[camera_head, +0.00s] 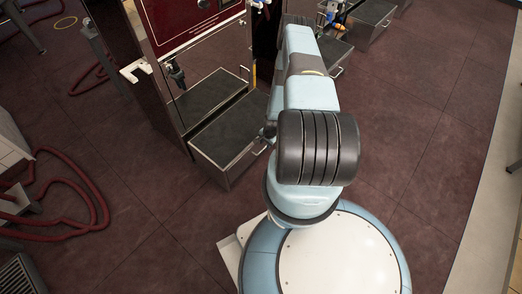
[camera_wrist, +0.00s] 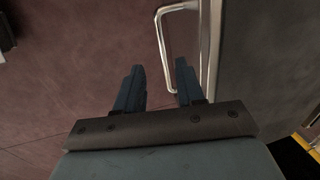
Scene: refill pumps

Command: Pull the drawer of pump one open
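In the wrist view, my gripper (camera_wrist: 159,76) has its two dark fingers apart, with nothing held. A bent metal handle (camera_wrist: 161,42) is ahead of the fingertips, its lower bend showing between them. It is fixed to the edge of a grey steel drawer front (camera_wrist: 215,40). I cannot tell which pump is pump one.
Another handle (camera_head: 338,72) shows on a steel box behind my arm, and a further steel box (camera_head: 370,18) stands beyond. A dark red hose (camera_head: 85,190) lies coiled at left. The tiled floor at right (camera_head: 425,110) is clear.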

